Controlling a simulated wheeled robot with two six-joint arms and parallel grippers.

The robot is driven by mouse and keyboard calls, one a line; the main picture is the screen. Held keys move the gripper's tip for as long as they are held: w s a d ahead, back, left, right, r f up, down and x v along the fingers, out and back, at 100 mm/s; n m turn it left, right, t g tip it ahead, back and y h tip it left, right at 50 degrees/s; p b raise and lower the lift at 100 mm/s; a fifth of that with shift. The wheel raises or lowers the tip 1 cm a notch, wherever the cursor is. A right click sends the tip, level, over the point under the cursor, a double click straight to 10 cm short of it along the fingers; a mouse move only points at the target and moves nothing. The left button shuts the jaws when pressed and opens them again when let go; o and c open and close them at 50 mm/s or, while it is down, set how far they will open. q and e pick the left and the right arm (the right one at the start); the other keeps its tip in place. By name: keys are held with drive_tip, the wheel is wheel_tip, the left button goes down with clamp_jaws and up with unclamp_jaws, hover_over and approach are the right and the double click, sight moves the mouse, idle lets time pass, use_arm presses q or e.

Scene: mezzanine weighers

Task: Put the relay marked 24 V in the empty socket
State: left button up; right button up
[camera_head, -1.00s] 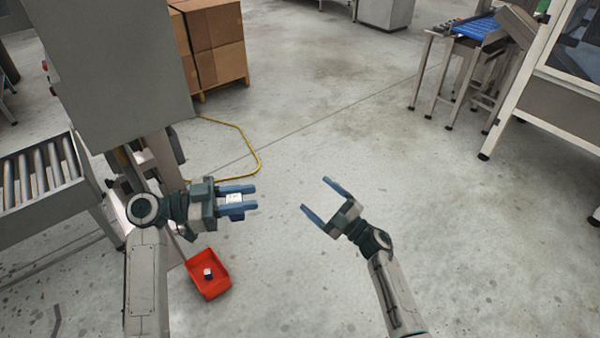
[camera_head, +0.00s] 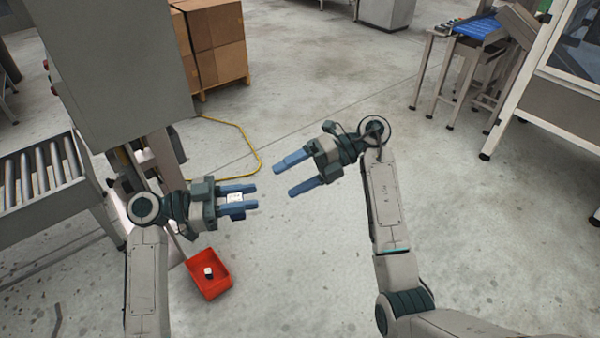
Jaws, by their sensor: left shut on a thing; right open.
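My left gripper (camera_head: 252,196) is shut on a small white block, probably a relay (camera_head: 235,198), held between its blue fingers above the floor. Any marking on it is too small to read. My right gripper (camera_head: 284,178) is open and empty, its fingers pointing left toward the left gripper, with a gap between the two. A red bin (camera_head: 212,290) below the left gripper holds a small dark and white item (camera_head: 208,272); I cannot tell what it is marked. No empty socket can be made out in this view.
A grey cabinet (camera_head: 115,70) stands at the upper left, beside a roller conveyor (camera_head: 40,175). Cardboard boxes (camera_head: 212,45) sit on a pallet behind it. A yellow cable (camera_head: 250,145) lies on the floor. A machine frame (camera_head: 560,100) stands at right. The middle floor is clear.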

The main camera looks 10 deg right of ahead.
drive_tip(key=x, duration=1)
drive_tip(key=shift+a, duration=0.2)
drive_tip(key=shift+c, duration=0.4)
drive_tip(key=c, duration=1)
use_arm(q)
drive_tip(key=o, duration=1.1)
use_arm(e)
drive_tip(key=shift+c, duration=0.8)
use_arm(q)
drive_tip(key=shift+a, duration=0.15)
